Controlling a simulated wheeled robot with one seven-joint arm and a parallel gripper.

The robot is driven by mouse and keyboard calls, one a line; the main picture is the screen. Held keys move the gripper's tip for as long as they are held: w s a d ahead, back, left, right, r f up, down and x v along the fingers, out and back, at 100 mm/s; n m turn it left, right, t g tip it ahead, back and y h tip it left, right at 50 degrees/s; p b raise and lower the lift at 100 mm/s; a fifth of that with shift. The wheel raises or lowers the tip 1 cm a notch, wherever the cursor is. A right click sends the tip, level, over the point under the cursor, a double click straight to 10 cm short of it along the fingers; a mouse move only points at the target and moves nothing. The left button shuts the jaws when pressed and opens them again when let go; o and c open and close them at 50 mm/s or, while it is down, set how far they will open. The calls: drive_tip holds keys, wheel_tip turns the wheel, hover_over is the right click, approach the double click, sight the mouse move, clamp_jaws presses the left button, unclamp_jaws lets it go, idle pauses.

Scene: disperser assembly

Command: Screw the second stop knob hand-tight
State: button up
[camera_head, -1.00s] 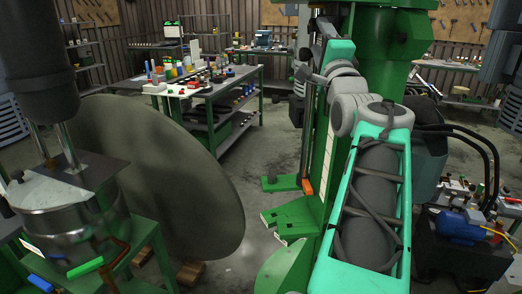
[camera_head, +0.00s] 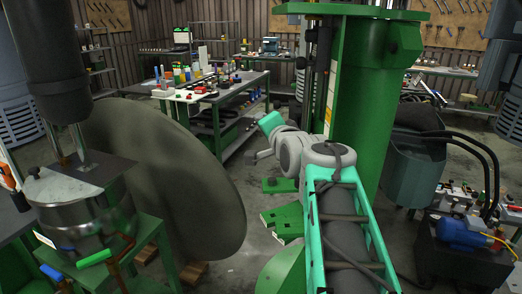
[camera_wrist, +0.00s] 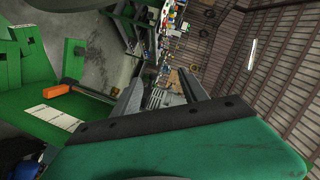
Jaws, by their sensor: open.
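I cannot pick out a stop knob in either view. The green column (camera_head: 370,100) of the disperser stands upright right of centre in the head view. In the head view the wrist end is beside the column's left side, and the fingertips are hard to make out. An orange handle (camera_wrist: 56,90) lies against a green part with a white scale strip (camera_wrist: 55,118) at the left of the wrist view, apart from the fingers.
A steel vessel (camera_head: 75,215) on a green stand is at the left, before a large grey disc (camera_head: 165,165). A workbench (camera_head: 215,90) with bottles stands behind. A blue motor (camera_head: 460,235) sits at the right.

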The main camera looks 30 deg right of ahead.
drive_tip(key=a+f+n, duration=0.1)
drive_tip(key=f, duration=0.1)
drive_tip(key=s+a+f+n+g+y, duration=0.1)
drive_tip(key=a+f, duration=0.1)
drive_tip(key=shift+s+a+f+g, duration=0.2)
drive_tip(key=shift+a+g, duration=0.05)
drive_tip(key=shift+g, duration=0.05)
drive_tip(key=shift+f, duration=0.1)
